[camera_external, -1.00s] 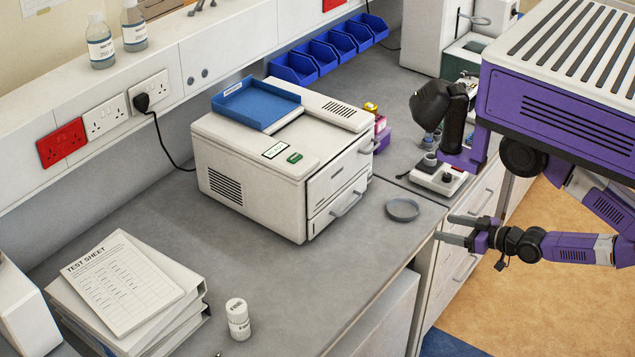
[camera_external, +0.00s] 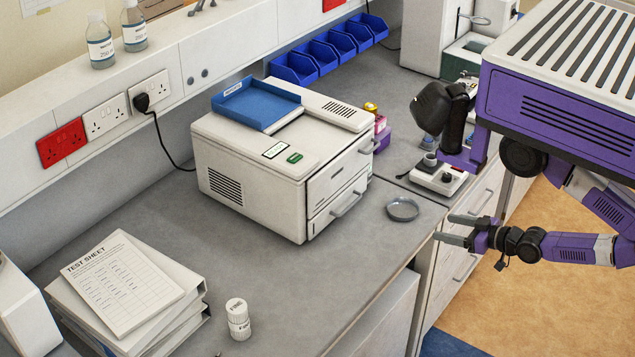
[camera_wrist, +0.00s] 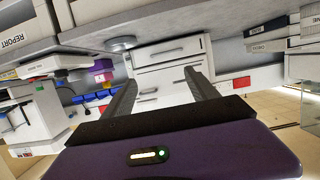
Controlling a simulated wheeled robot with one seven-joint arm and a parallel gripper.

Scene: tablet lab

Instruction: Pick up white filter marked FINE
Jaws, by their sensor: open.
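A small white cylinder (camera_external: 238,320) with dark lettering stands upright on the grey bench at the front, right of the binders. Its lettering is too small to read surely, so I cannot tell if it says FINE. I cannot make it out in the wrist view. My gripper (camera_external: 457,230) is open and empty, just off the bench's right edge and far to the right of the cylinder. Its two fingers (camera_wrist: 160,76) stand apart in the wrist view, with nothing between them but drawer fronts beyond.
A white box-shaped machine (camera_external: 250,180) with a blue tray (camera_external: 256,104) stands mid-bench. A shallow grey dish (camera_external: 403,209) lies near the bench edge by my gripper. Binders with a test sheet (camera_external: 122,285) lie at the front left. Bench between machine and cylinder is clear.

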